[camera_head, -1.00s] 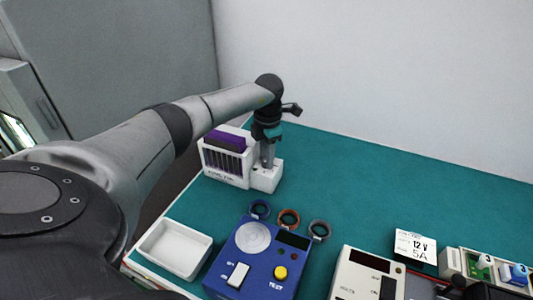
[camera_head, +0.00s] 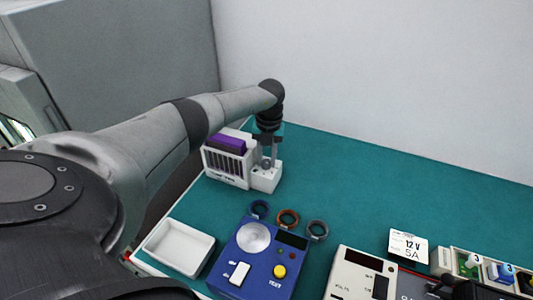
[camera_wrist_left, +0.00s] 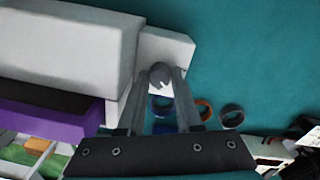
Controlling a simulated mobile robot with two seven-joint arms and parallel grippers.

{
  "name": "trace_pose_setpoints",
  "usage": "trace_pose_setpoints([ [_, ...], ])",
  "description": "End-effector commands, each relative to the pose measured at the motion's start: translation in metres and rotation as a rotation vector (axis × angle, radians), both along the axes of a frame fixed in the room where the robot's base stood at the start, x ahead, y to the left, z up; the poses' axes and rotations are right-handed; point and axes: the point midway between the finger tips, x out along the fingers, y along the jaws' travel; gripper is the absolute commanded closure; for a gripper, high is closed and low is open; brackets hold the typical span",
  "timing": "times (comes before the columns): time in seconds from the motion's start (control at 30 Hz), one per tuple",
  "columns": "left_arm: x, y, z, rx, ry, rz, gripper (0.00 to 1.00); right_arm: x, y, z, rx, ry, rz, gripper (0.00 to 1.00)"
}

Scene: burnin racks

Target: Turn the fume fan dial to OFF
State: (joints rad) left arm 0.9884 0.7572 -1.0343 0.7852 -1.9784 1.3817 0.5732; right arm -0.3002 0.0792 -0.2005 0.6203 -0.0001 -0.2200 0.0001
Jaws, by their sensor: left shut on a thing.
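The fume fan (camera_head: 226,166) is a white box with a dark grille and a purple top, at the far left of the green mat. Its grey dial (camera_wrist_left: 160,75) sits on the low white block at its right side. My left gripper (camera_head: 268,158) points down over that block, and its fingers are shut on the dial. In the left wrist view the two fingertips (camera_wrist_left: 160,80) stand on either side of the dial, which has a light notch on its top. I cannot read any OFF marking. My right gripper is not in view.
Several rings, one of them copper-coloured (camera_head: 288,218), lie in front of the fan. A blue tester (camera_head: 262,262), a white tray (camera_head: 178,248), a cream meter (camera_head: 360,275) and a 12 V 5A card (camera_head: 408,246) line the near side. The mat's back right is clear.

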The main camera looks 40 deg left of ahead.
Motion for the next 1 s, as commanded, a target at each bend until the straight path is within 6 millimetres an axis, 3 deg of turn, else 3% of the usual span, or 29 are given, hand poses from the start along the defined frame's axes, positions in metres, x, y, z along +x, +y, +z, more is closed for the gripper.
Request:
trace_pose_setpoints([
  [1.0,0.001,0.002,0.002,0.002,-0.002,0.914,1.00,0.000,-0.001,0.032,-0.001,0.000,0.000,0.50],
])
